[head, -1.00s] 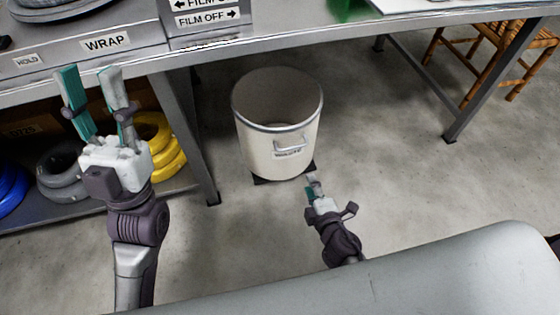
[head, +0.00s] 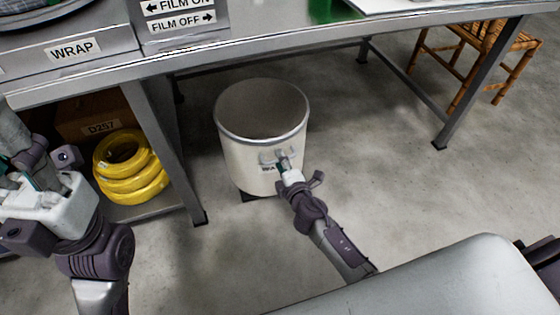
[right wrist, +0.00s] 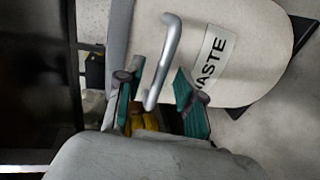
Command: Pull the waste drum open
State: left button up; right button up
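The waste drum (head: 240,160) is a cream bin with a metal rim, standing on the floor under the bench. Its front has a metal handle (right wrist: 166,55) and a WASTE label (right wrist: 211,55). My right gripper (head: 283,160) is at the handle in the head view. In the right wrist view its teal-padded fingers (right wrist: 160,95) are apart, with the lower end of the handle between them; contact cannot be made out. My left gripper (head: 18,165) is at the left edge, partly cut off, its fingers apart and empty, away from the drum.
The bench (head: 300,45) spans above the drum, with a leg (head: 172,150) just left of it. Yellow coils (head: 130,168) lie on a low shelf at the left. A wicker chair (head: 510,50) stands at the far right. The floor (head: 370,150) right of the drum is clear.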

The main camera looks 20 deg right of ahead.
jog(key=shift+w+f, duration=0.15)
jog(key=shift+w, duration=0.5)
grip_shut()
